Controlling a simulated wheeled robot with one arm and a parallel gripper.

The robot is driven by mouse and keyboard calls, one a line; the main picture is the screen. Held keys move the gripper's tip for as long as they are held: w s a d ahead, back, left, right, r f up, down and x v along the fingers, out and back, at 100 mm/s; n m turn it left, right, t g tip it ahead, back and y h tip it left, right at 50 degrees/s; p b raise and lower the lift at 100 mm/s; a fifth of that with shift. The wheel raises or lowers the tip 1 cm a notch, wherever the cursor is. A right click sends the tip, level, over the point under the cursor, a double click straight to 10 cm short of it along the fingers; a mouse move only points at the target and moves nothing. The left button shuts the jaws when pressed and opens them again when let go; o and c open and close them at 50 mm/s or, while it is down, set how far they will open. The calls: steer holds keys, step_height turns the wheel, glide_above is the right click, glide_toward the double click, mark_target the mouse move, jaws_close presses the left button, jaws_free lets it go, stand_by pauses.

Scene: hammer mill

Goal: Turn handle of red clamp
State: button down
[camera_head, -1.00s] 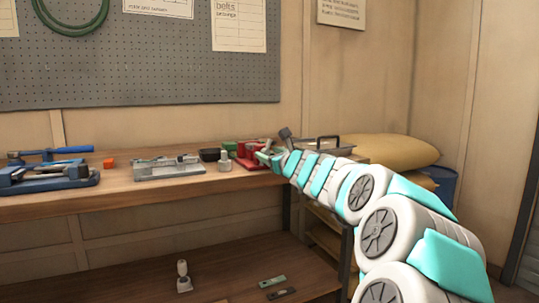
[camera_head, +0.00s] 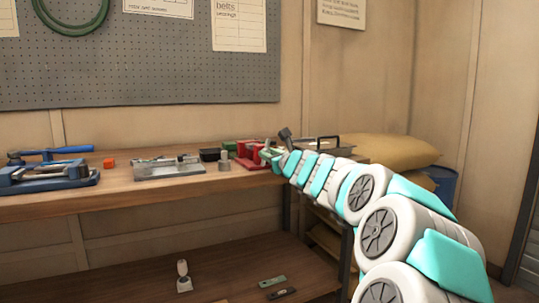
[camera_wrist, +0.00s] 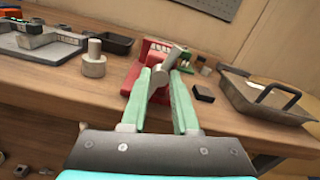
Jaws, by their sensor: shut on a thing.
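The red clamp (camera_wrist: 131,80) stands near the front edge of the wooden workbench. It also shows in the head view (camera_head: 248,154), just left of my gripper. Its grey handle (camera_wrist: 174,57) sticks up at a tilt between my fingers. My gripper (camera_wrist: 163,85) has two pale green fingers, one on each side of the handle's grey lower part, and is shut on it. In the head view my gripper (camera_head: 270,156) is small, and the contact is hard to make out. The fingers hide part of the clamp.
A grey cylindrical piece (camera_wrist: 94,58) stands left of the clamp. A small black block (camera_wrist: 203,93) and a metal tray with a handle (camera_wrist: 268,100) lie to the right. A dark bin (camera_wrist: 113,44) and a green item (camera_head: 229,146) are behind. Bare bench lies in front.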

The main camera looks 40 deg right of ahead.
steer(key=shift+r, duration=0.15)
steer(key=shift+n, duration=0.5)
steer(key=n+b, duration=0.1)
steer(key=n, duration=0.2)
steer(key=shift+n, duration=0.4)
steer(key=n+b, duration=0.4)
steer(key=n, duration=0.4)
steer(key=n+b, duration=0.4)
steer(key=n, duration=0.4)
steer(key=shift+a+f, duration=0.1)
steer(key=shift+f, duration=0.1)
steer(key=shift+b, duration=0.3)
steer(key=c, duration=0.6)
jaws_free()
steer(key=shift+c, duration=0.2)
